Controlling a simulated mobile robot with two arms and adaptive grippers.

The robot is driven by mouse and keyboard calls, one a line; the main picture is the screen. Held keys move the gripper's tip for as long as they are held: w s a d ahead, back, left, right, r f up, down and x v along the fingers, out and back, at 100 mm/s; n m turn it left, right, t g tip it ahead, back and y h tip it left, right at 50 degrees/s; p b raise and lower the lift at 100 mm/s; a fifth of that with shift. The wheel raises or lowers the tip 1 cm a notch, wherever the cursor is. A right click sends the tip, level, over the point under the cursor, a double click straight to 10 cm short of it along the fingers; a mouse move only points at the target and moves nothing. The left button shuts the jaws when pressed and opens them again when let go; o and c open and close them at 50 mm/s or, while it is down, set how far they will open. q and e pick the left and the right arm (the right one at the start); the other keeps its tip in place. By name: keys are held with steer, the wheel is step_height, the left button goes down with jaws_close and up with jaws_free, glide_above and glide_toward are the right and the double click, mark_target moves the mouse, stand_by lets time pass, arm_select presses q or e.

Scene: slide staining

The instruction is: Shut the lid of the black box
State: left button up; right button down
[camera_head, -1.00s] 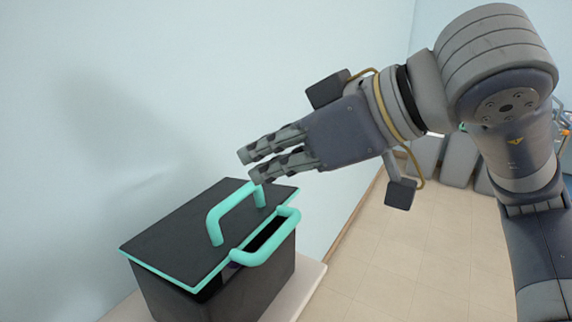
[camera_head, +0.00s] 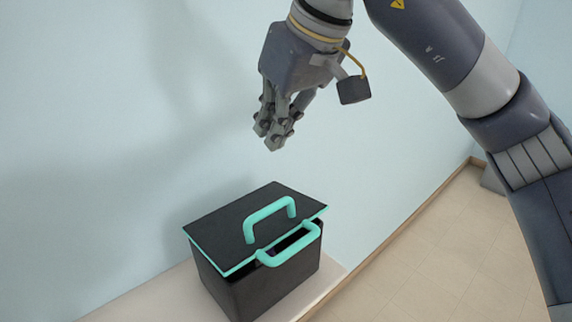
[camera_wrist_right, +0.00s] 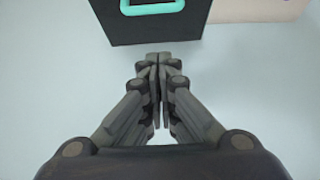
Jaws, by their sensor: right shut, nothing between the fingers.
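The black box (camera_head: 262,292) stands on a pale surface against the wall. Its black lid (camera_head: 222,222), with teal edging and a teal handle (camera_head: 270,210), lies over the top, slightly tilted. A dark gap shows at the front right, by a second teal handle (camera_head: 290,250) on the box. My right gripper (camera_head: 273,140) is shut and empty, pointing down above the back of the lid, apart from it. In the right wrist view the shut fingers (camera_wrist_right: 160,62) show below the dark lid (camera_wrist_right: 150,30). My left gripper is not in view.
The pale table (camera_head: 330,276) has some bare room left and right of the box. The light blue wall (camera_head: 120,130) is close behind the box. Tiled floor (camera_head: 430,260) is open to the right.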

steer(key=p, duration=0.5)
glide_above(261, 214)
steer(key=w, duration=0.2)
step_height(261, 214, down, 12)
steer(key=r, duration=0.1)
steer(key=shift+d+f+h, duration=0.15)
steer(key=shift+f+h, duration=0.25)
steer(key=shift+f, duration=0.3)
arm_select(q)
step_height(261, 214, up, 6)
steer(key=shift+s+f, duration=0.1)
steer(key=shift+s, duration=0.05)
arm_select(e)
steer(key=shift+f, duration=0.2)
